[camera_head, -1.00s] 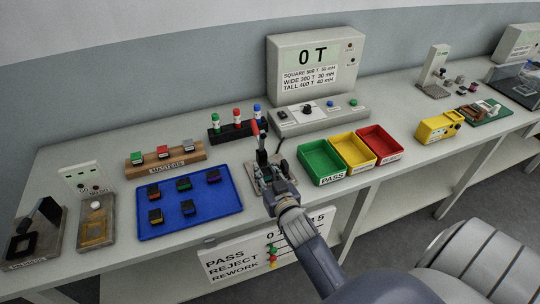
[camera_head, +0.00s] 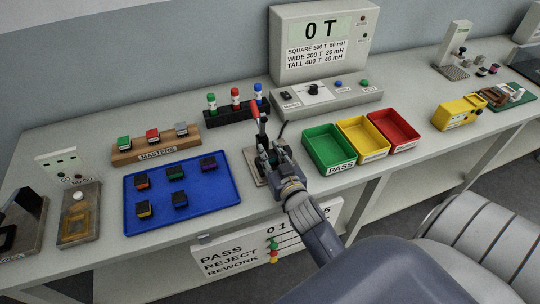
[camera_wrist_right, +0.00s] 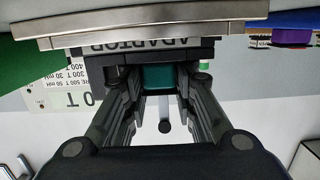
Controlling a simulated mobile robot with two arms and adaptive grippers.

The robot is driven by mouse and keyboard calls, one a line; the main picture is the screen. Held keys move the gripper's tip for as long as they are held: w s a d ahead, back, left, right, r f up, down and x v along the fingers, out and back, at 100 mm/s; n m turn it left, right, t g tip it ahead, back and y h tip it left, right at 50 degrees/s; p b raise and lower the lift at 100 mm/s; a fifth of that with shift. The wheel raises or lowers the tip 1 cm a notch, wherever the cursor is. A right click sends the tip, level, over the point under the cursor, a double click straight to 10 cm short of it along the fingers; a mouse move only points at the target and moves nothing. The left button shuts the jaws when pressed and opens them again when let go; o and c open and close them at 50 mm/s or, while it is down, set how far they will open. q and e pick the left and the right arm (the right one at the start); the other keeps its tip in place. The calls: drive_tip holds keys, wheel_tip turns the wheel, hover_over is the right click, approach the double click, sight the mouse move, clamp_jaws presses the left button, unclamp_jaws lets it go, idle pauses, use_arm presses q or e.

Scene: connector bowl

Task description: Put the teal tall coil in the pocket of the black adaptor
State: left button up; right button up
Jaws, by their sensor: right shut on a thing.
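My right gripper (camera_head: 275,160) is at the small test fixture with the red-tipped lever, in the middle of the bench. In the right wrist view its fingers (camera_wrist_right: 160,82) are shut on the teal coil (camera_wrist_right: 158,76), seen between the fingertips. The black adaptor (camera_wrist_right: 208,48), with an upside-down "ADAPTOR" label, lies right at the fingertips. The coil overlaps the adaptor's edge in this view; I cannot tell how far it sits in the pocket. In the head view the gripper hides coil and adaptor. My left gripper is not in view.
The fixture's red-tipped lever (camera_head: 254,112) stands up behind my gripper. A blue tray (camera_head: 222,207) with several dark coils lies to the left. Green (camera_head: 316,160), yellow and red bins stand to the right. The meter (camera_head: 324,45) reads 0 T behind.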

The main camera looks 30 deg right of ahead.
drive_tip(key=shift+s, duration=0.1)
drive_tip(key=shift+s+a, duration=0.1)
drive_tip(key=shift+f, duration=0.25)
drive_tip(key=o, duration=0.8)
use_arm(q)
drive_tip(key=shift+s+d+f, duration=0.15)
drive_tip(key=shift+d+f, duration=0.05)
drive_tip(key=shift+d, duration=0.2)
use_arm(e)
drive_tip(key=shift+f, duration=0.1)
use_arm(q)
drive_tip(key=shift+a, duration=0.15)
use_arm(e)
drive_tip(key=shift+r, duration=0.2)
drive_tip(key=b+v, duration=0.1)
drive_tip(key=v, duration=0.9)
drive_tip(key=shift+s+r+b, duration=0.15)
drive_tip(key=shift+s+b, duration=0.2)
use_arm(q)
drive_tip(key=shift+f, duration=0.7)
use_arm(e)
drive_tip(key=shift+s+a+r, duration=0.15)
drive_tip(key=shift+s+r, duration=0.1)
drive_tip(key=shift+s, duration=0.35)
